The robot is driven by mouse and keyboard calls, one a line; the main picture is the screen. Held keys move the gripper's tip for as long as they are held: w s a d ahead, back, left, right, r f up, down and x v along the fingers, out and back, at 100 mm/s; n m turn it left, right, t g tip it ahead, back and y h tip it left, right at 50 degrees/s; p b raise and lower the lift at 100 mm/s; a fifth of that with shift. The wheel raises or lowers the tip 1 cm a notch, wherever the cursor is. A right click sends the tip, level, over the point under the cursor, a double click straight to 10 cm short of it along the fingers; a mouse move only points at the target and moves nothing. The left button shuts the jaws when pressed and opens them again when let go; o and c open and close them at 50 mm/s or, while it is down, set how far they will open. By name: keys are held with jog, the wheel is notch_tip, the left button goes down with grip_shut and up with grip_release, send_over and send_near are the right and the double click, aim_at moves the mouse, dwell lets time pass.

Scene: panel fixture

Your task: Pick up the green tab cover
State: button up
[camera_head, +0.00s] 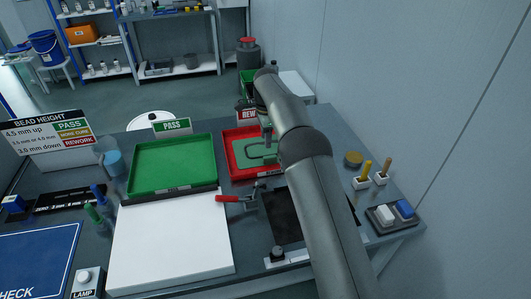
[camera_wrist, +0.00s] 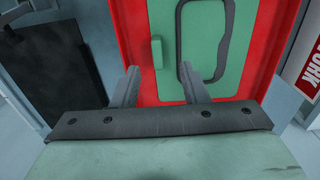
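The green tab cover (camera_wrist: 158,85) is a flat green plate lying in the red tray (camera_wrist: 119,30). A small raised green tab (camera_wrist: 157,52) stands on it, with a dark rounded loop (camera_wrist: 181,35) to its right in the wrist view. My gripper (camera_wrist: 159,70) is open and empty. Its two fingers are spread, and the tab appears between and just beyond their tips. I cannot tell the exact height above the cover. In the head view the cover (camera_head: 241,152) shows in the red tray (camera_head: 230,170), partly hidden by my arm and gripper (camera_head: 267,138).
A green tray (camera_head: 172,190) under a PASS sign (camera_head: 172,125) stands left of the red tray. A white board (camera_head: 170,245), a red-handled tool (camera_head: 236,198) and a black mat (camera_head: 282,218) lie nearer. A REWORK sign (camera_wrist: 308,65) stands beside the red tray. A wall closes the right side.

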aim_at(270, 156)
notch_tip(270, 156, down, 3)
jog(key=shift+r, duration=0.1)
jog(key=shift+d+f+p, duration=0.2)
jog(key=shift+f+p, duration=0.1)
jog(key=shift+f, duration=0.6)
jog(key=shift+d+f+p, duration=0.25)
jog(key=shift+f, duration=0.6)
jog(key=shift+d+f+p, duration=0.2)
jog(key=shift+f+p, duration=0.1)
jog(key=shift+f, duration=0.6)
grip_shut()
